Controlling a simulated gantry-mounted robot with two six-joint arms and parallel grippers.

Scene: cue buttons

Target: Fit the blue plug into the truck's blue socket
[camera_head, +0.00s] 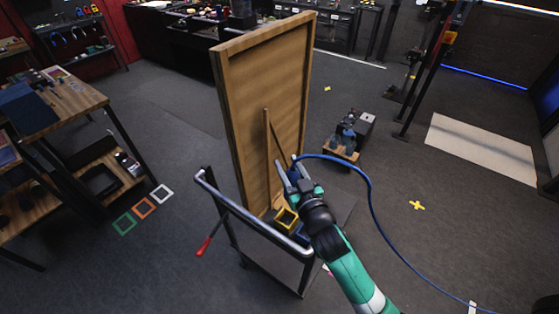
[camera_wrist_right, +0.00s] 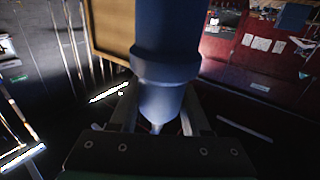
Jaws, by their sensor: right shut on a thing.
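My right gripper (camera_head: 286,174) is shut on the blue plug (camera_head: 295,172). A blue cable (camera_head: 366,190) runs from the plug in an arc to the right and down to the floor. In the right wrist view the plug (camera_wrist_right: 165,45) stands large between the two fingers. The truck (camera_head: 236,207) is a metal-framed cart carrying a tall wooden panel (camera_head: 235,110). A yellow square frame (camera_head: 286,219) sits low on it, below the gripper. A dark blue part (camera_head: 299,235) beside it is partly hidden by my arm; I cannot tell whether it is the blue socket. My left gripper is not in view.
A red-handled lever (camera_head: 204,245) sticks out at the truck's left. A wooden bench (camera_head: 60,100) stands at the left, near green, orange and white floor squares (camera_head: 143,207). A small crate with items (camera_head: 347,140) stands behind the panel. The floor at right is mostly clear.

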